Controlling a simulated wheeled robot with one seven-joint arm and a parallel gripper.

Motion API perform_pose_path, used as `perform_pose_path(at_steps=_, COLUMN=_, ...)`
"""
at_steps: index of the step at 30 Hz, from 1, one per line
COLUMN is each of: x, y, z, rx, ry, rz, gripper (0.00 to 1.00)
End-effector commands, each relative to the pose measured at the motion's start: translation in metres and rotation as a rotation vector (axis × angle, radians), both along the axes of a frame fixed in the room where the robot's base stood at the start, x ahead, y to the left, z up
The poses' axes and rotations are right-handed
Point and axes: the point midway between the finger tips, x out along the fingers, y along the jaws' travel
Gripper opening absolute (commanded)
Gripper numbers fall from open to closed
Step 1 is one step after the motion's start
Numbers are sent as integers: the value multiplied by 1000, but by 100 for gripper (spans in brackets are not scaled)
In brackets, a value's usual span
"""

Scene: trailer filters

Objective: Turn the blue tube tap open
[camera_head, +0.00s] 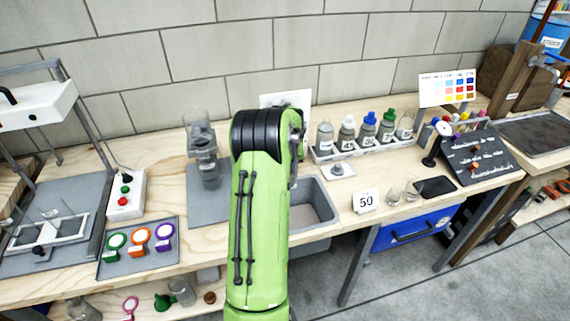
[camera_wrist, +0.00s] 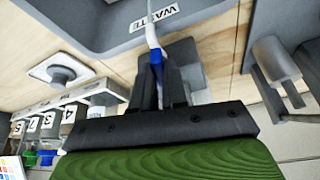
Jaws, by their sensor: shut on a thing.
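The blue tube tap (camera_wrist: 156,57) shows in the wrist view as a small blue piece at the end of a white tube (camera_wrist: 152,32). My gripper (camera_wrist: 160,78) has its two dark fingers closed around the blue piece, one on each side. The fingers hide part of the tap, so its exact angle cannot be told. In the head view my green arm hides the gripper and the tap.
The grey sink (camera_head: 322,212), labelled WASTE in the wrist view, lies beside the tap. A rack of bottles (camera_head: 365,147) stands at the right. A clear filter vessel (camera_head: 203,150) stands left of my arm. A "50" card (camera_head: 365,201) stands right of the sink.

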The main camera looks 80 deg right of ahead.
Motion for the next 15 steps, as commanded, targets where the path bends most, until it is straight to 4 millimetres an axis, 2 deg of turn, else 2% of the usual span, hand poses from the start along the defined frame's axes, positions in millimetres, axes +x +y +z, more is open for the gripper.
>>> perform_pose_path(at_steps=7, x=-2, y=-1, z=1, rx=0, ry=0, rz=152, gripper=0)
perform_pose_path(at_steps=15, x=-2, y=-1, z=0, rx=0, ry=0, rz=240, gripper=0)
